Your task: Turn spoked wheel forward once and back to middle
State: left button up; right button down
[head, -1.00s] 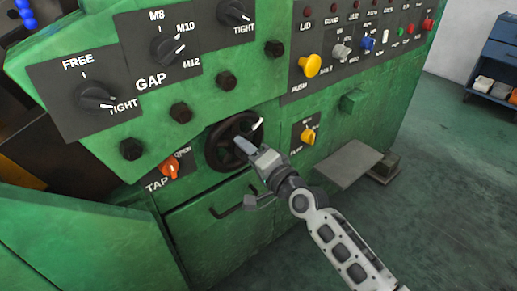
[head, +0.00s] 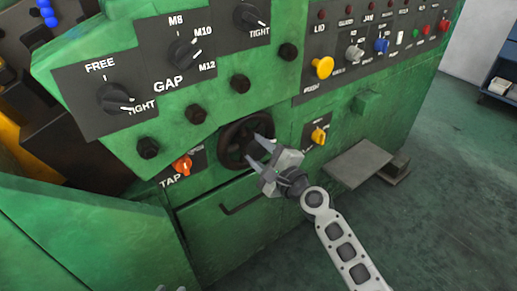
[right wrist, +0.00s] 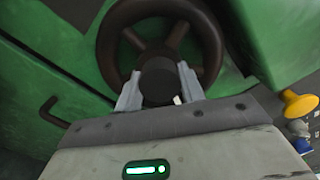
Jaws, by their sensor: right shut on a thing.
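The dark spoked wheel (head: 228,153) sits on the front of the green machine, above a drawer-like panel. In the right wrist view the wheel's rim (right wrist: 210,45), spokes and round hub (right wrist: 157,80) show. My right gripper (head: 262,152) is at the wheel's middle. In the right wrist view the fingers of my right gripper (right wrist: 160,92) lie on both sides of the hub, shut on it. The gripper covers the wheel's lower right part in the head view. Two grey tips of my left gripper (head: 171,288) show at the bottom edge, apart, with nothing seen between them.
An orange TAP knob (head: 182,165) is left of the wheel and a yellow knob (head: 318,136) is right of it. A bar handle (head: 240,205) is below. A grey step (head: 358,163) juts out at right. Floor at right is clear.

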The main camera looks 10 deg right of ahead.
jog(key=shift+m, duration=0.9)
jog(key=c, duration=0.9)
grip_release()
jog(key=shift+o, duration=0.2)
jog(key=b+v, duration=0.1)
jog(key=v, duration=1.5)
